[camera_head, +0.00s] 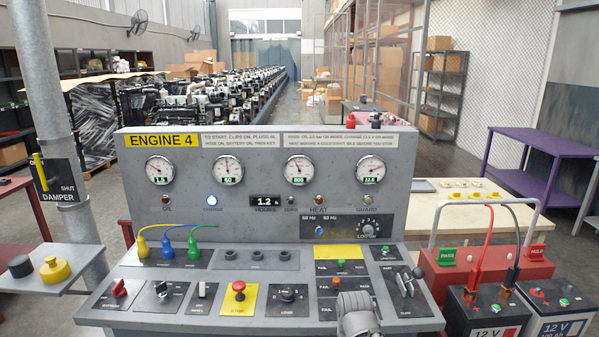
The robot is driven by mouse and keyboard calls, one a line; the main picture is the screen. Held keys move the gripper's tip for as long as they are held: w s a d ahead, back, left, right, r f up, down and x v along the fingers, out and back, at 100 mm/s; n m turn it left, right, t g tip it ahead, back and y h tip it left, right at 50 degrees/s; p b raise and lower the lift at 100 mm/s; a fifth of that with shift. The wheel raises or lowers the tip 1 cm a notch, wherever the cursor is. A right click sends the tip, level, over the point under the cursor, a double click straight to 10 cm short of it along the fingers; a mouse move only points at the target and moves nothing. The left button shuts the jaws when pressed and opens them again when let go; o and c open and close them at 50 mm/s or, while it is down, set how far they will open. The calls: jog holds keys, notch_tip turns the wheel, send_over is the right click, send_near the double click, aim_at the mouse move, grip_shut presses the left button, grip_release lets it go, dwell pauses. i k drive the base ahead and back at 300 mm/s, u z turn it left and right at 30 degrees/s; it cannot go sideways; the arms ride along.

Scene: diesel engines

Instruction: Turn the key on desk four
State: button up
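The grey desk marked ENGINE 4 (270,180) fills the middle of the view. On its sloped front, near the left, a small dark plate carries what looks like the key switch (162,290). It sits between a red battery switch (119,289) and a white-topped rocker switch (202,290). The key's exact angle is too small to tell. My gripper (356,300) shows at the bottom edge, over the right half of the desk front, well to the right of the key. It hides part of the desk's lower edge. Its finger opening is not clear.
A red stop button (239,288) and a load knob (288,296) lie between key and gripper. Coloured plugs with cables (168,246) rise behind the key. A damper post (57,110) stands left; batteries (486,312) stand right.

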aim_at(160, 290)
jog(key=u, duration=1.55)
jog(key=i, duration=0.65)
jog(key=z, duration=1)
